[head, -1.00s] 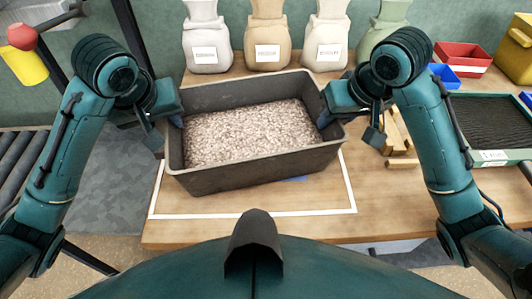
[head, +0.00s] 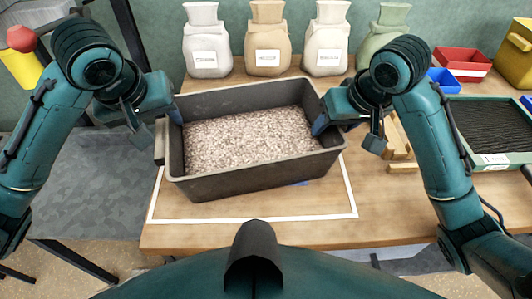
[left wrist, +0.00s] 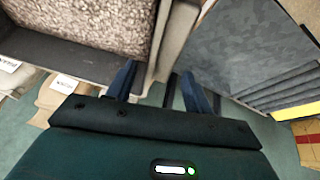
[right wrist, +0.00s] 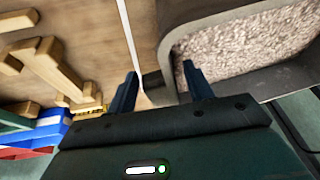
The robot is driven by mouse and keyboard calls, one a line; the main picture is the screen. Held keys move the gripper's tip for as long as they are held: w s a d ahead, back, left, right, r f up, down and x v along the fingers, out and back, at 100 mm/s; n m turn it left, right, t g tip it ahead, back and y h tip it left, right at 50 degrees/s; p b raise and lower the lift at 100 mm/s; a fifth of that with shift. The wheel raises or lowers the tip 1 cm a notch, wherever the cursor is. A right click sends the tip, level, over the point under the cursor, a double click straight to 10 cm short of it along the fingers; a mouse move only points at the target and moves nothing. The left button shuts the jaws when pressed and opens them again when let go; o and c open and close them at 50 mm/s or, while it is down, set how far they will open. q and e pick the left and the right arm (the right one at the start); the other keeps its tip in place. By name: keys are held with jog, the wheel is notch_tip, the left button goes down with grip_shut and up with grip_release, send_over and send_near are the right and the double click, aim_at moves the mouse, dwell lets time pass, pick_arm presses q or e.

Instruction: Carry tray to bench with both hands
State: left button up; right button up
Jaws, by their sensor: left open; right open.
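The deep dark grey tray (head: 250,178), filled with pale speckled grain, sits on the wooden bench (head: 385,220), over a white outline (head: 250,217). My left gripper (head: 152,115) is open at the tray's left end. In the left wrist view its fingers (left wrist: 160,86) are spread, one over the tray side and one outside it. My right gripper (head: 346,128) is open at the right end. In the right wrist view its fingers (right wrist: 161,86) are spread either side of the tray's end handle (right wrist: 153,84). Contact with the tray is hard to tell.
Several labelled sacks (head: 267,40) stand behind the tray. Wooden blocks (head: 398,145) lie to its right, near a dark seed tray (head: 495,130), a red bin (head: 463,62) and a blue bin (head: 443,80). A grey surface (head: 90,190) lies left of the bench.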

pick_arm(q)
jog(key=v, duration=0.8)
jog(key=shift+r, duration=0.1)
pick_arm(e)
jog(key=v, duration=1.2)
jog(key=shift+r, duration=0.1)
